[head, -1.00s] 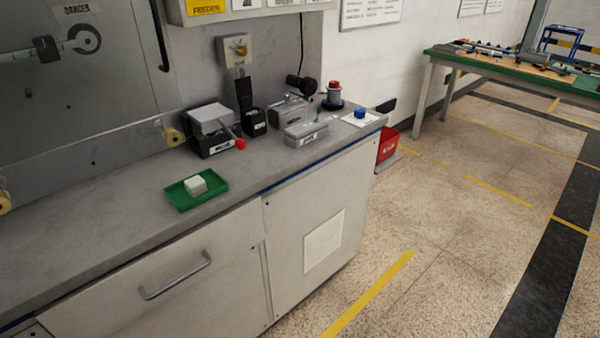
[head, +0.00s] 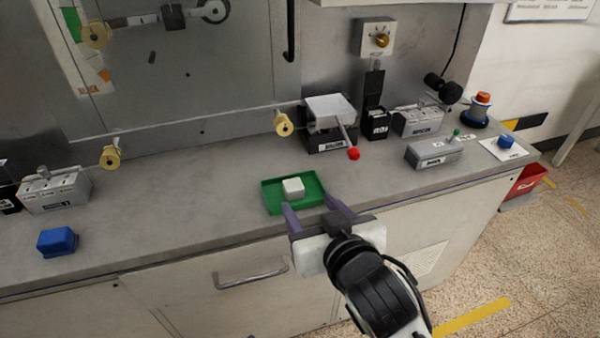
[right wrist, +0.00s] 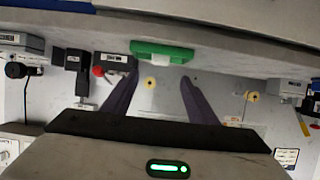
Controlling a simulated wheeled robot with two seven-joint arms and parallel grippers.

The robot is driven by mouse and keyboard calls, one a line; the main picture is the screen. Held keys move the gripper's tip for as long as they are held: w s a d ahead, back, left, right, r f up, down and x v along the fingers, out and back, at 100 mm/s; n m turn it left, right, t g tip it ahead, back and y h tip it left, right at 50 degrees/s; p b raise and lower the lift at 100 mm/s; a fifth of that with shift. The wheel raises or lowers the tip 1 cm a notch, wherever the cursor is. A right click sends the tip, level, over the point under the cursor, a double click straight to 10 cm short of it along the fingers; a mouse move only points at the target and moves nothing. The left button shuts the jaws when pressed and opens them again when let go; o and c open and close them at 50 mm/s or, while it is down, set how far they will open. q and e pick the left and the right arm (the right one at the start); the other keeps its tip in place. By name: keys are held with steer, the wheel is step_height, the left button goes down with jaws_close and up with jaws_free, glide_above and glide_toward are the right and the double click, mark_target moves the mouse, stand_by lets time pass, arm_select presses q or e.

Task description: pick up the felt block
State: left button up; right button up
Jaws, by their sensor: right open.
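A small white block (head: 293,188), which looks like the felt block, sits in a shallow green tray (head: 272,205) on the grey counter. My right gripper (head: 309,203) is open and empty at the front edge of the tray, its two fingers pointing toward it, with the block just beyond the fingertips. My left gripper is not in view.
A blue block (head: 57,242) lies on the counter at the left. A black-and-grey device with a red-knobbed lever (head: 353,154) stands behind and right of the tray. A grey box (head: 434,152) is further right. The counter around the tray is clear.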

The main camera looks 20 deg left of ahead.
mark_target(295, 187)
steer(key=x, duration=0.8)
steer(key=shift+w+a+f, duration=0.15)
steer(key=shift+w+f, duration=0.1)
steer(key=shift+w+a+f, duration=0.2)
steer(key=shift+w+a, duration=0.1)
steer(key=shift+w, duration=0.1)
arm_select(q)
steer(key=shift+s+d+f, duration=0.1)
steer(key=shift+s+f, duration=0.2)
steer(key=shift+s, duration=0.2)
arm_select(e)
steer(key=shift+c, duration=0.3)
steer(key=c, duration=1)
